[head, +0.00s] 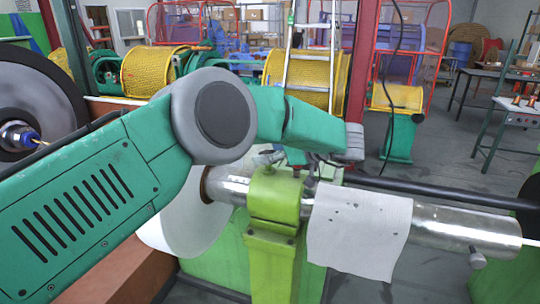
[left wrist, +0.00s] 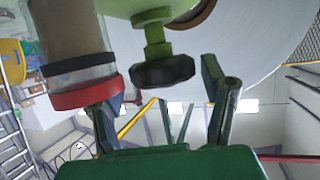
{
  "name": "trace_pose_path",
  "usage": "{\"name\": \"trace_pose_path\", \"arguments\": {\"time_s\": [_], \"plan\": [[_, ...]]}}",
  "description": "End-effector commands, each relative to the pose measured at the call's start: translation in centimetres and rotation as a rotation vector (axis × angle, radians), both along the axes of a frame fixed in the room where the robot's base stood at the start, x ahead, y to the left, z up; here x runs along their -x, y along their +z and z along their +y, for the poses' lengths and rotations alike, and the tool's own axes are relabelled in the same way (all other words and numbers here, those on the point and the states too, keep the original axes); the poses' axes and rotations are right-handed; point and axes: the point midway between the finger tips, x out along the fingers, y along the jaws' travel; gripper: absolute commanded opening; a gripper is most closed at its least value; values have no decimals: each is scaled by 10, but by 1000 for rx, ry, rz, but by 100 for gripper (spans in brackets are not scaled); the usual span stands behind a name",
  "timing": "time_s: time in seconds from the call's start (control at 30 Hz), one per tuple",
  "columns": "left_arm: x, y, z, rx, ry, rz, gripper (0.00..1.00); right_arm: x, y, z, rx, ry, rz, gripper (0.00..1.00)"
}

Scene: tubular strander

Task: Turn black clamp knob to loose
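The black clamp knob (left wrist: 163,71) shows in the left wrist view. It sits on the end of a green threaded stem below the green clamp (left wrist: 155,17). In the head view the green clamp (head: 274,197) wraps the metal tube (head: 455,226), and I cannot make out the knob clearly there. My left gripper (left wrist: 163,98) is open, with one finger on each side of the knob in the wrist picture. The fingers look apart from the knob. In the head view my left gripper (head: 305,163) is just above the clamp, partly hidden by my arm. My right gripper is not in view.
A white sheet (head: 360,230) hangs over the tube right of the clamp. A pale disc (head: 190,225) is on the left. A dark bar (head: 440,192) runs behind the tube. In the wrist view, a cylinder with a red ring (left wrist: 86,94) is close to the left finger.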

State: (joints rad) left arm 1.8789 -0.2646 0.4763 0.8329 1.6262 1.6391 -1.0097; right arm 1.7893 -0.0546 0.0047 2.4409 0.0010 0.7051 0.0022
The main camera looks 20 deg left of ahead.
Motion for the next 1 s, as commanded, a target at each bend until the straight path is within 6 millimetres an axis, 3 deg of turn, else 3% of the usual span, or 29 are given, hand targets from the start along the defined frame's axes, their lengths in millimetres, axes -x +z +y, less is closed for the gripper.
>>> {"name": "trace_pose_path", "arguments": {"time_s": [0.37,0.47,0.8,1.0], "plan": [[4,0,-7,1,0,5,66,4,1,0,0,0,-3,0],[7,5,-21,2,-2,4,66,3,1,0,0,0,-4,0],[26,33,-93,3,-1,7,66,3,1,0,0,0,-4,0],[28,37,-104,2,-7,9,66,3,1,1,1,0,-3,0]]}}
